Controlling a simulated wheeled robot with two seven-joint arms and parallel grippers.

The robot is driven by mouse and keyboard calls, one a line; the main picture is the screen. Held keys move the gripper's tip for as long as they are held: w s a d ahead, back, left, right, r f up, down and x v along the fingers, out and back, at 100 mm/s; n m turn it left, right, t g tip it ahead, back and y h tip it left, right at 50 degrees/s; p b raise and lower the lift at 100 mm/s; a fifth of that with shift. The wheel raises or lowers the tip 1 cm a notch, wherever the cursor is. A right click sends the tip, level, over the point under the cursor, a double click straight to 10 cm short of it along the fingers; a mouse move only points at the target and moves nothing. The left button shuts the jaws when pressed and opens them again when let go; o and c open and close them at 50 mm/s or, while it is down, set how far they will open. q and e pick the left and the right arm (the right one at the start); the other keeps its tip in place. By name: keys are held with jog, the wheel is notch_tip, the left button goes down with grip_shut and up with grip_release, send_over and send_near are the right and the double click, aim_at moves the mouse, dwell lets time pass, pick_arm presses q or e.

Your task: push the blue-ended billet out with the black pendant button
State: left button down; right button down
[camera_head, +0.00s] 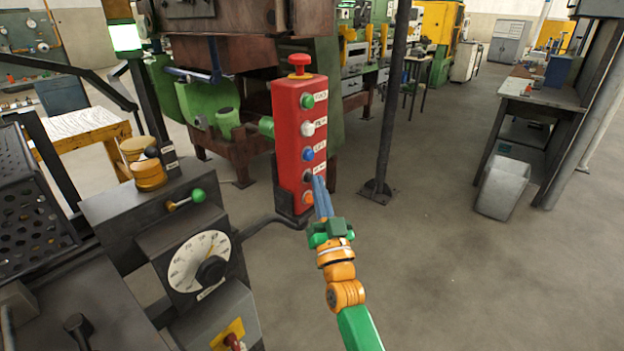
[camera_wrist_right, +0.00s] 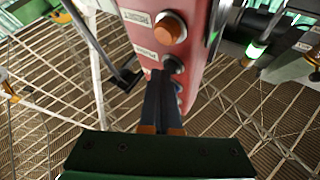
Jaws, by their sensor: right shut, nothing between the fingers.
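The red pendant box (camera_head: 300,135) stands upright, with a red mushroom button on top and a column of coloured buttons on its face. The black button (camera_head: 308,176) is low in the column, under the blue button (camera_head: 307,154); it also shows in the right wrist view (camera_wrist_right: 174,65). My right gripper (camera_head: 319,181) is shut and empty, its fingertips right at the black button. I cannot tell whether they touch it. The fingers also show in the right wrist view (camera_wrist_right: 160,76). I cannot make out a blue-ended billet. My left gripper is not in view.
A dark console with a white dial (camera_head: 199,262) and a green-knobbed lever (camera_head: 198,195) stands left of the pendant. A dark post (camera_head: 390,110) rises behind to the right. A grey bin (camera_head: 503,188) stands by a bench.

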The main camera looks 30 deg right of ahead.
dwell(0.4)
jog(key=shift+s+d+p, duration=0.35)
jog(key=shift+s+p, duration=0.15)
jog(key=shift+s, duration=0.3)
jog(key=s, duration=0.1)
jog(key=s+d+p, duration=0.1)
jog(key=s, duration=0.1)
jog(key=s+d+p, duration=0.1)
jog(key=shift+s, duration=0.3)
dwell(2.4)
